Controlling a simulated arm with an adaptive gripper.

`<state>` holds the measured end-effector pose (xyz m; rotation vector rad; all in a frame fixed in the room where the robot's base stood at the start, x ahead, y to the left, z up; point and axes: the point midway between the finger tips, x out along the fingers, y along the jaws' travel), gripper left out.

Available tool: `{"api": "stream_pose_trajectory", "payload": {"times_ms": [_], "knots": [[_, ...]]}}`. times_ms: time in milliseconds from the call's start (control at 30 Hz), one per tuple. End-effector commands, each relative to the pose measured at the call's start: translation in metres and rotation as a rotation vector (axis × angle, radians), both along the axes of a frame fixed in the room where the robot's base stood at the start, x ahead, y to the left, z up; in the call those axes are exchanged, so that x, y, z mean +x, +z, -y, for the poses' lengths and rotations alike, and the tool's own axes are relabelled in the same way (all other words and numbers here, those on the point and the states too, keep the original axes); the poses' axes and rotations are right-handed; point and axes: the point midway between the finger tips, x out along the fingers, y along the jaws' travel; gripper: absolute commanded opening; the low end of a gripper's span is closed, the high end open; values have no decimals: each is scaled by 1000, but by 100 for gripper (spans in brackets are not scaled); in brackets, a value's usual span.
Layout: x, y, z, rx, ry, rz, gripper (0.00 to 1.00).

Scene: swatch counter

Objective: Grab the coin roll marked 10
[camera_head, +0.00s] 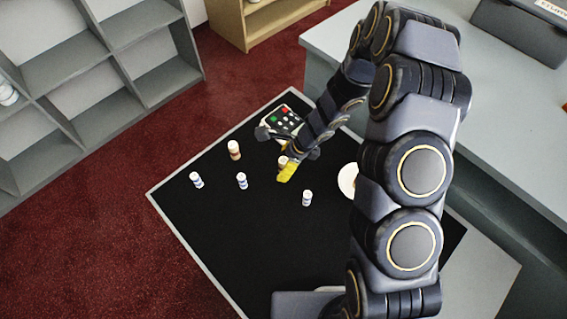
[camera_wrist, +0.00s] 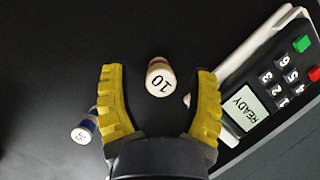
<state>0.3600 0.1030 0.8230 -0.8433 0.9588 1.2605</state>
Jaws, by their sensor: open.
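The coin roll marked 10 (camera_wrist: 160,77) stands upright in the wrist view, pale with a reddish-brown band, its number on the top face. My gripper (camera_wrist: 158,73) is open, with a yellow-padded finger on each side of the roll and gaps between. In the head view, my gripper (camera_head: 286,168) is low over the black mat, and a banded roll (camera_head: 283,161) shows partly behind its yellow finger. The far finger is mostly hidden there.
A blue-banded roll (camera_wrist: 85,131) stands just outside the left finger. A card reader reading READY (camera_wrist: 243,107) lies close to the right finger. Other rolls, one brown-banded (camera_head: 234,150), stand on the black mat (camera_head: 235,240). A round pale dish (camera_head: 347,180) is partly behind my arm.

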Motion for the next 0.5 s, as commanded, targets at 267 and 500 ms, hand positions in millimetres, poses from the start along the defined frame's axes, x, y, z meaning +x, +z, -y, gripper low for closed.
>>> {"api": "stream_pose_trajectory", "payload": {"times_ms": [267, 500], "knots": [[1, -21, -9, 1, 2, 1, 59], [2, -21, -9, 1, 2, 1, 47]]}}
